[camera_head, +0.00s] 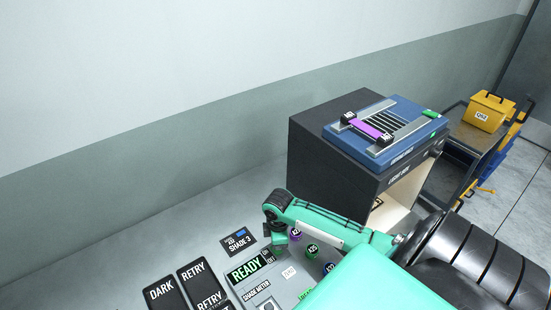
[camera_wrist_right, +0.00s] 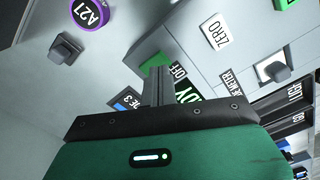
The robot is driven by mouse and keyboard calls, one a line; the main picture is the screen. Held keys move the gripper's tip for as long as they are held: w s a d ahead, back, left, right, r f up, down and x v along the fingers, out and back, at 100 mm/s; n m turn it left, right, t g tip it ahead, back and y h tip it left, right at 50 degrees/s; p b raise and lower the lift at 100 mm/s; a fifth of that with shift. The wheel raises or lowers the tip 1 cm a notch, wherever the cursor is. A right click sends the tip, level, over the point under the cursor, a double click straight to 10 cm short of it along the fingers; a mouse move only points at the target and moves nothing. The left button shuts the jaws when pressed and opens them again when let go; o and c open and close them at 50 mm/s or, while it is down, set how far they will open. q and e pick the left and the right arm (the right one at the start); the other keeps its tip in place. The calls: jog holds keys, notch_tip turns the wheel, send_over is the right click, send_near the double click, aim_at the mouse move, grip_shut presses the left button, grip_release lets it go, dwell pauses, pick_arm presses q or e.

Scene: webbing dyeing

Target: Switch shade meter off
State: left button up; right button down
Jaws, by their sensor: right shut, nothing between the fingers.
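The shade meter is a grey panel with a green-lit READY display (camera_head: 248,268) and a SHADE METER label (camera_head: 257,291). Its OFF marking (camera_head: 269,256) sits at the right end of the display, and also shows in the right wrist view (camera_wrist_right: 178,72). My right gripper (camera_head: 279,243) is shut and empty, pointing down at the panel just beside the OFF marking. In the wrist view its fingers (camera_wrist_right: 157,76) cover part of the display, with a green patch (camera_wrist_right: 154,62) at their tips. I cannot tell whether they touch it. My left gripper is not in view.
A SHADE 3 card (camera_head: 239,241) lies left. Dark RETRY keys (camera_head: 196,283) stand further left. A dark cabinet (camera_head: 320,165) bearing a blue device (camera_head: 372,150) stands behind.

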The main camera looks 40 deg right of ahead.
jog(key=shift+f+b, duration=0.5)
jog(key=shift+f, duration=0.75)
dwell(1.0)
jog(key=shift+s+r, duration=0.1)
notch_tip(320, 180, up, 2)
jog(key=shift+p, duration=1.05)
jog(key=shift+r, duration=2.4)
